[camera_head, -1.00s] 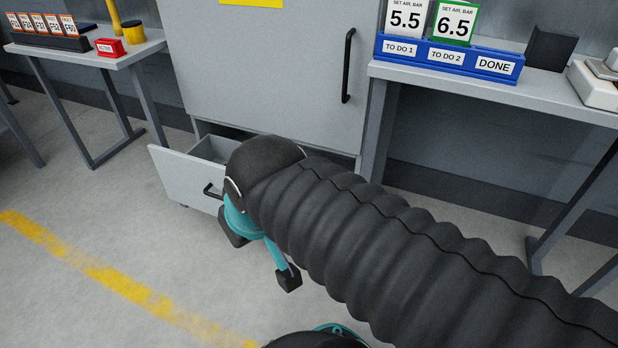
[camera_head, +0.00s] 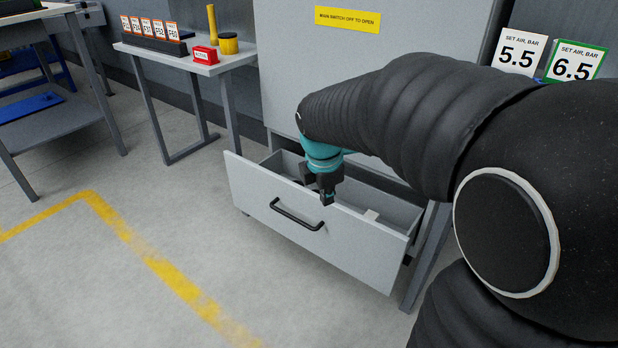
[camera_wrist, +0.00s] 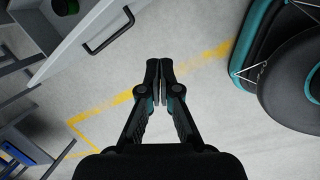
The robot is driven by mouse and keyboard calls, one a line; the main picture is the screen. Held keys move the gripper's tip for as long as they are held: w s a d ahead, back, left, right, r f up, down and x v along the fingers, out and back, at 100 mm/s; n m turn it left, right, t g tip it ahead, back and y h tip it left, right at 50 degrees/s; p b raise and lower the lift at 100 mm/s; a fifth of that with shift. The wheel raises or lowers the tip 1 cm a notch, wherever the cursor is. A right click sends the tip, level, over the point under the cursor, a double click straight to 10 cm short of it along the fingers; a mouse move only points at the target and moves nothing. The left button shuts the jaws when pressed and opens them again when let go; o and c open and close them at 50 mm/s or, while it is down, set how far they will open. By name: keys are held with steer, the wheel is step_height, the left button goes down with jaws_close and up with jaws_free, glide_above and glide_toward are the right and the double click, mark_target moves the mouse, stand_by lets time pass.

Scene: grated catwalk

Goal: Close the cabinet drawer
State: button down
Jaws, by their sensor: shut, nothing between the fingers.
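The grey cabinet (camera_head: 285,60) has its low drawer (camera_head: 365,248) pulled out, with the inside showing. The drawer front carries a black bar handle (camera_head: 297,216). In the wrist view the drawer front (camera_wrist: 78,62) and its handle (camera_wrist: 110,32) are at the upper left. My gripper (camera_head: 327,200) overlaps the drawer's top edge in the head view. In the wrist view my gripper (camera_wrist: 160,72) has its fingers together and empty, over bare floor and apart from the handle. My arm hides part of the cabinet.
A side table (camera_head: 150,48) with a red box (camera_head: 204,54), a yellow can (camera_head: 228,43) and a card rack (camera_head: 152,42) stands left of the cabinet. A shelf unit (camera_head: 60,122) is farther left. Floor with a worn yellow line (camera_head: 165,270) is clear before the drawer.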

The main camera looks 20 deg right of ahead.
mark_target(320, 201)
steer(key=w+d+f+n+b, duration=0.1)
steer(key=w+d+f+n, duration=0.2)
steer(key=w+f, duration=0.2)
steer(key=w+d+f+n+b, duration=0.2)
steer(key=w+d+f+n, duration=0.1)
steer(key=f, duration=0.6)
steer(key=shift+w+f+g, duration=0.4)
steer(key=shift+w, duration=0.5)
